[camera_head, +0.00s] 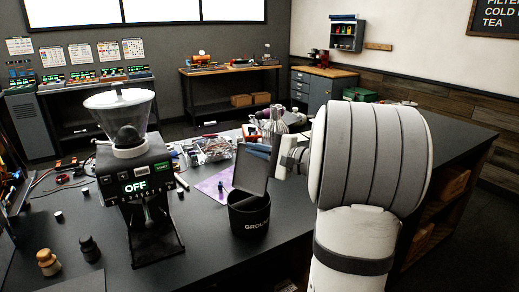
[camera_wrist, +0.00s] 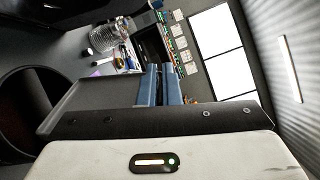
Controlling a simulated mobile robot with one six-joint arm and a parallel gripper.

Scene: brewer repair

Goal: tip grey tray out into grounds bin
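The grey tray (camera_head: 251,172) is tilted steeply, almost on edge, with its lower end over or at the rim of the grounds bin. The black round grounds bin (camera_head: 249,222) stands upright on the dark counter, its lettering partly visible. My gripper (camera_head: 259,149) is at the tray's upper right, its blue fingers closed on the tray's edge. In the wrist view, the blue fingers (camera_wrist: 160,85) are close together beside the tray (camera_wrist: 95,96). The bin's dark round opening (camera_wrist: 28,108) is at the left there. I cannot see any grounds in the tray or bin.
A grinder (camera_head: 140,175) with a clear hopper and an "OFF" display stands left of the bin. Loose parts and a purple sheet (camera_head: 214,184) lie behind the bin. The counter in front of the bin is clear.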

